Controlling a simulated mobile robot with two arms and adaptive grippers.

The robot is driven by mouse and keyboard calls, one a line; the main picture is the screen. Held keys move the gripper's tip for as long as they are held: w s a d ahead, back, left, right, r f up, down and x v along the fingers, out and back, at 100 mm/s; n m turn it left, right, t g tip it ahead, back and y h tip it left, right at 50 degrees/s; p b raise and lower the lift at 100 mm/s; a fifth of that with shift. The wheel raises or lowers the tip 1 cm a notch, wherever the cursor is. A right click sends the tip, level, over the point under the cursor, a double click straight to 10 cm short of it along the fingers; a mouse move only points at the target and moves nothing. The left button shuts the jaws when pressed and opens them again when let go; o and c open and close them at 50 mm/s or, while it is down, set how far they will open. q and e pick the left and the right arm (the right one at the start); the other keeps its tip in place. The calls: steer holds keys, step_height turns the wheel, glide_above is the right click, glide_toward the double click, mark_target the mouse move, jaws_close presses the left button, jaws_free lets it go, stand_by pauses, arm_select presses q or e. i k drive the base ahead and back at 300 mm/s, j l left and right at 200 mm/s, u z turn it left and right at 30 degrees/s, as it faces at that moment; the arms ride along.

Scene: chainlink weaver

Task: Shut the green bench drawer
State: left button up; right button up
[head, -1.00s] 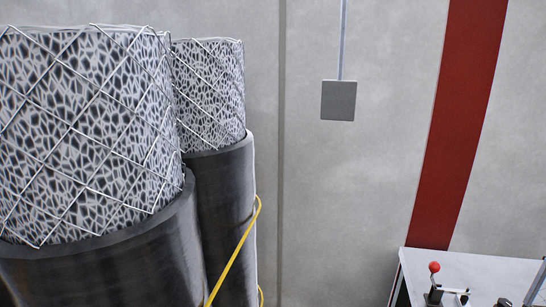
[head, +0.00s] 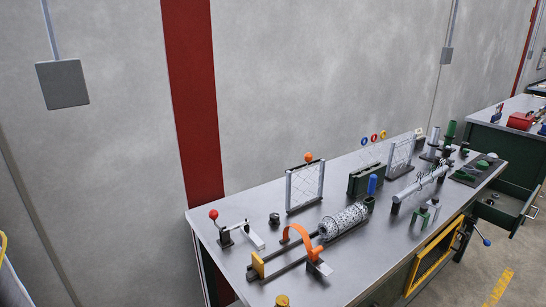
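A dark green drawer (head: 497,217) stands pulled open at the far right end of the nearer bench (head: 232,208) in the head view. It sticks out to the right past the bench top, and a light handle (head: 533,211) shows on its front. A small item lies inside it, too small to make out. Neither of my grippers is in view.
The bench top carries a mesh cylinder (head: 343,220), an orange curved piece (head: 299,235) and wire panels. A yellow frame (head: 436,262) and a blue-knobbed lever (head: 484,240) are on its front. Another green bench (head: 488,140) stands beyond. Floor (head: 510,260) shows at lower right.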

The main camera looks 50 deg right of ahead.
mark_target(502, 200)
steer(key=z, duration=1.15)
steer(key=l+z, duration=0.4)
steer(key=i+l+z, duration=0.1)
steer(key=l+z, duration=0.15)
steer(key=z, duration=0.15)
steer(key=i+l+z, duration=0.15)
steer(key=z, duration=0.3)
steer(key=i+l+z, duration=0.15)
steer(key=l+z, duration=0.25)
steer(key=i+l+z, duration=0.15)
steer(key=i+l, duration=0.45)
steer(key=i+u, duration=0.2)
steer(key=u, duration=0.2)
steer(key=i+l+u, duration=0.15)
steer(key=u, duration=0.2)
